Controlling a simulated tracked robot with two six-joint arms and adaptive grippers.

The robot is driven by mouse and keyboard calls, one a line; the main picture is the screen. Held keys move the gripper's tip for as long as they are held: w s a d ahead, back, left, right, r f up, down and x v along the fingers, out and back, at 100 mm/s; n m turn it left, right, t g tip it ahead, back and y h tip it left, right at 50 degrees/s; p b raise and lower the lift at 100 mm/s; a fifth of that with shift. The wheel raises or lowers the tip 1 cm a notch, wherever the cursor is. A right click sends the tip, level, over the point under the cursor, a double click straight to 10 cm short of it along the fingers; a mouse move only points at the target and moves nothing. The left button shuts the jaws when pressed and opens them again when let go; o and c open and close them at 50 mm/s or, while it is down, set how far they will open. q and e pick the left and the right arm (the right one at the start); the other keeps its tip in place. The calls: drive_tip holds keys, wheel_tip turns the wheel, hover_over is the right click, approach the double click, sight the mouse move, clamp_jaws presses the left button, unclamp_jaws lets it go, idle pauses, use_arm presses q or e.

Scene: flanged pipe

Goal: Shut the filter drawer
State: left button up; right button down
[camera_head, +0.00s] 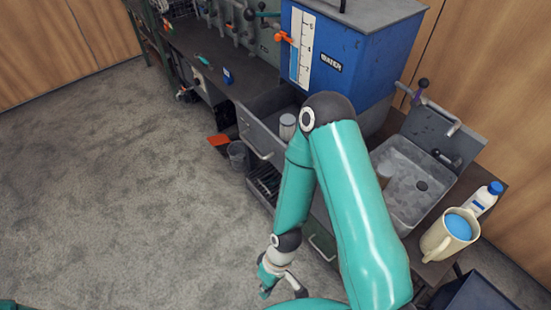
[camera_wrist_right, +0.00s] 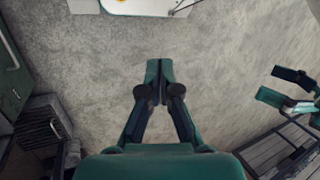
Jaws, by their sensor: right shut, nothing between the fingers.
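The filter drawer (camera_head: 262,132) is a grey drawer pulled out from the bench below the blue water tank. A pale cylinder (camera_head: 287,126) stands inside it, and a bar handle (camera_head: 256,146) is on its front. My right arm covers the drawer's right part. My right gripper (camera_head: 267,290) hangs low in front of the bench, below and apart from the drawer. In the right wrist view its fingers (camera_wrist_right: 159,72) are together and empty. The left gripper (camera_wrist_right: 283,88) shows at the right of that view, its fingers apart with nothing between them.
The blue tank (camera_head: 352,62) stands behind the drawer. A sink (camera_head: 410,185), a cream jug (camera_head: 449,236) and a white bottle (camera_head: 484,198) are at the right. A slatted rack (camera_head: 264,184) and a green drawer (camera_head: 318,236) sit below. The floor at left is clear.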

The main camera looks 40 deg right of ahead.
drive_tip(key=w+d+r+n+g+h+b, duration=0.25)
drive_tip(key=w+d+r+n+h, duration=0.3)
drive_tip(key=w+d+n, duration=0.85)
drive_tip(key=w+d+r+n+t+h+b, duration=0.1)
drive_tip(key=w+r+n+t+h+b, duration=0.3)
drive_tip(key=w+r, duration=0.85)
drive_tip(key=m, duration=0.1)
approach(281, 165)
wheel_tip(281, 165, down, 5)
drive_tip(key=s, duration=0.3)
drive_tip(key=shift+w+d+t+y+p, duration=0.15)
drive_tip(key=shift+d+y+p, duration=0.1)
drive_tip(key=shift+d, duration=0.35)
drive_tip(key=shift+w+d+t+y+p, duration=0.1)
drive_tip(key=shift+d+y+p, duration=0.1)
drive_tip(key=shift+d, duration=0.45)
drive_tip(key=shift+d, duration=0.1)
